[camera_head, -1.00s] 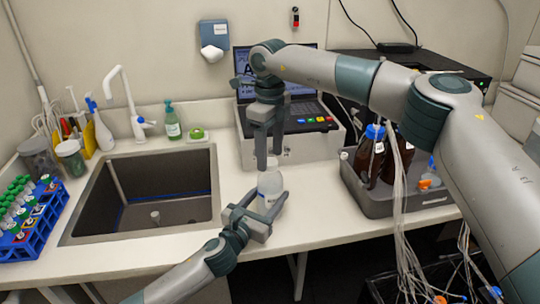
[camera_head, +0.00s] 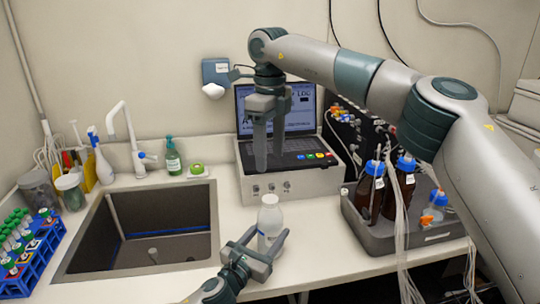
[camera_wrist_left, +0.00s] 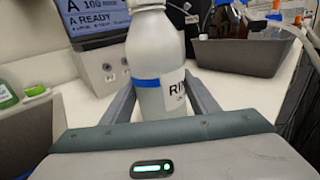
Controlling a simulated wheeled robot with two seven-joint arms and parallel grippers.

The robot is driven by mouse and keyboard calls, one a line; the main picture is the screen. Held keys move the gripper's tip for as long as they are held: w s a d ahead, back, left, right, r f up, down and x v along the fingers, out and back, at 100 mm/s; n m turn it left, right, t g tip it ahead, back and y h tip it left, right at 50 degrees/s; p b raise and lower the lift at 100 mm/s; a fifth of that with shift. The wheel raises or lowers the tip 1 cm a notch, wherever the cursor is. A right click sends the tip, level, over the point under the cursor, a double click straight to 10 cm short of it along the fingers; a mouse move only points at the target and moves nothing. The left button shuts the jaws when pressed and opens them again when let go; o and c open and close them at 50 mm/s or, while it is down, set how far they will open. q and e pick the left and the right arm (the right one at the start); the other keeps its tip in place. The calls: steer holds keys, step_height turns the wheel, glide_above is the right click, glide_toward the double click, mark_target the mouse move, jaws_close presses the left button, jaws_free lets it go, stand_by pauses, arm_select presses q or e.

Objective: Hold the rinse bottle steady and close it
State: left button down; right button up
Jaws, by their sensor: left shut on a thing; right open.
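The rinse bottle (camera_head: 269,222) is white and stands upright on the counter, right of the sink. In the left wrist view the bottle (camera_wrist_left: 158,62) shows a blue band and a label reading "RIN". My left gripper (camera_head: 268,242) is shut on its body, with one finger on each side (camera_wrist_left: 162,100). My right gripper (camera_head: 269,160) is open, points down and hangs above the bottle, apart from it. Nothing shows between its fingers. The bottle's top is small in the head view and cut off in the left wrist view, so I cannot tell whether a cap is on.
A grey device with a laptop (camera_head: 290,176) stands behind the bottle. A grey tray (camera_head: 387,240) with brown bottles and hanging tubes is to the right. The sink (camera_head: 135,180) and a blue tube rack (camera_head: 38,258) are to the left.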

arm_select(q)
steer(key=c, duration=0.6)
jaws_free()
steer(key=shift+s, duration=0.1)
steer(key=b+v, duration=0.3)
steer(key=v, duration=1.2)
steer(key=shift+s+a, duration=0.25)
steer(key=shift+s, duration=0.05)
steer(key=shift+s+a, duration=0.35)
steer(key=shift+s, duration=0.3)
steer(key=shift+s, duration=0.1)
